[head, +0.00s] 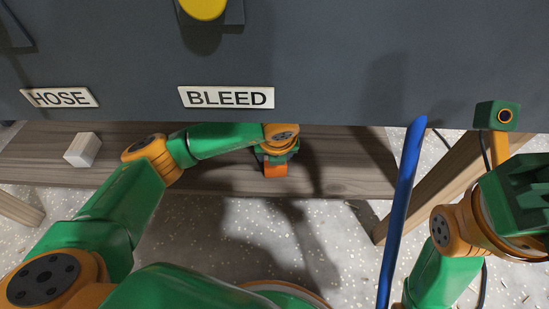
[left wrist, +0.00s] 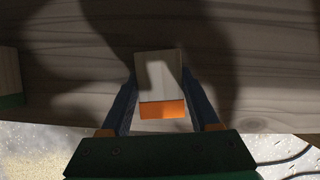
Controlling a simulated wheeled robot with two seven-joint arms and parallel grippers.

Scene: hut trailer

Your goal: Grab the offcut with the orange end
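The offcut with the orange end (head: 276,171) lies on the brown wooden plank. In the left wrist view the offcut (left wrist: 158,75) is pale wood, with its orange end face towards me. My left gripper (head: 278,155) is directly over it in the head view. In the left wrist view my left gripper's fingers (left wrist: 161,90) stand on either side of the offcut, with narrow gaps showing beside it. Whether the fingertips touch it is hard to see. My right arm shows at the right of the head view, but I see no right fingers.
A pale block (head: 82,150) lies further left on the plank (head: 210,180). A green-ended block (left wrist: 10,80) shows at the left wrist view's left edge. A grey panel with HOSE (head: 60,97) and BLEED (head: 226,97) labels overhangs behind. A blue rod (head: 402,210) stands right.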

